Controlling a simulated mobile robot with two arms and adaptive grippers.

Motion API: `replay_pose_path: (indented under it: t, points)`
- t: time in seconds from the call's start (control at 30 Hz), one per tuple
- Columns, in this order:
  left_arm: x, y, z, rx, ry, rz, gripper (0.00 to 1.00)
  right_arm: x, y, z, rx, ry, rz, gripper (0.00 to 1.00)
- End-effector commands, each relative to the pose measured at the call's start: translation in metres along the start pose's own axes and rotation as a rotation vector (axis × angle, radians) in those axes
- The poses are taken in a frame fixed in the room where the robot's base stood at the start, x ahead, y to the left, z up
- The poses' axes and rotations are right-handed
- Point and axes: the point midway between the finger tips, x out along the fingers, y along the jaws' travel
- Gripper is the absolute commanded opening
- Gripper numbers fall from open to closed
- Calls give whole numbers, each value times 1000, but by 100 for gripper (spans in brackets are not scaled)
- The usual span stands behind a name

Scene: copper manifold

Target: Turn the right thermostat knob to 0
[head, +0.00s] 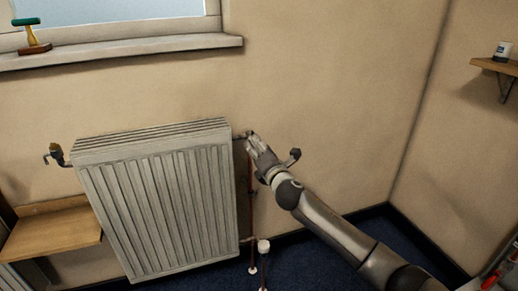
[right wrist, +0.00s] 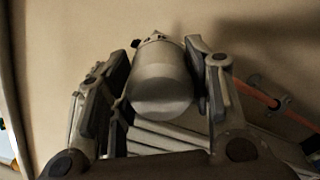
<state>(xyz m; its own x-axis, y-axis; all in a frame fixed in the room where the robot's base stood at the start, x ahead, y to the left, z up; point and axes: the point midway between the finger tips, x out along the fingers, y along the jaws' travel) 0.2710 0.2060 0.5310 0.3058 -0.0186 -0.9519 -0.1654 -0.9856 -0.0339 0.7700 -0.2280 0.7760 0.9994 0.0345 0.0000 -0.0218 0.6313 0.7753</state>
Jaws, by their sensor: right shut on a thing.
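My right gripper (head: 252,139) is at the upper right corner of the radiator (head: 165,200). In the right wrist view, its two fingers (right wrist: 158,80) are shut on a light grey, rounded cylindrical knob (right wrist: 160,85), one finger on each side. This is the right thermostat knob. In the head view my fingers mostly hide it. No scale or number on the knob can be read. My left gripper is not in view.
A small dark and brass fitting (head: 56,153) sticks out at the radiator's upper left. A white fitting (head: 263,246) and thin pipes stand below my right arm. A wooden shelf (head: 50,231) is at lower left. A windowsill (head: 130,51) runs above the radiator.

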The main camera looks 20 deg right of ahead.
Motion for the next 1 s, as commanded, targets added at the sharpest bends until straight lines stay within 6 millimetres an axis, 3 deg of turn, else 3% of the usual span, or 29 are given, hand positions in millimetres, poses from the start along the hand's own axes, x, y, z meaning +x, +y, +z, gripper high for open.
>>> replay_pose_path:
  t: [0.33,0.4,1.0]
  points:
    - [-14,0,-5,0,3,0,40,0,0,0,296,0,-3,23]
    - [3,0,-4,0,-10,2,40,0,0,0,363,1,-3,23]
    - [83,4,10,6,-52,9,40,0,-1,0,934,-1,-4,23]
